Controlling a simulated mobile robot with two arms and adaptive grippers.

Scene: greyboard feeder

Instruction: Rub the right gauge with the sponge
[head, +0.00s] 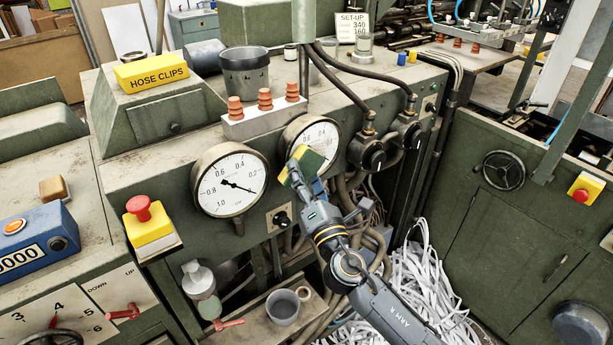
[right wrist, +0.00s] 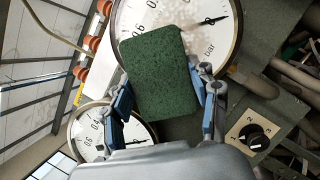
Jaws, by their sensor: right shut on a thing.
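The right gauge (head: 320,133) is a round white dial on the green machine's front; in the right wrist view its face (right wrist: 215,60) fills the upper middle. My right gripper (head: 299,170) is shut on the sponge (head: 305,165), yellow with a green side, in front of the gauge's lower left. In the right wrist view the green side of the sponge (right wrist: 157,70) sits between the fingers and covers part of the dial. I cannot tell whether the sponge touches the glass. My left gripper is not in view.
The left gauge (head: 230,180) sits close to the left of the sponge. Black knobs (head: 372,155) and hoses are to the right. A white block with orange insulators (head: 264,115) stands above. Shredded paper strips (head: 425,285) lie below my right arm.

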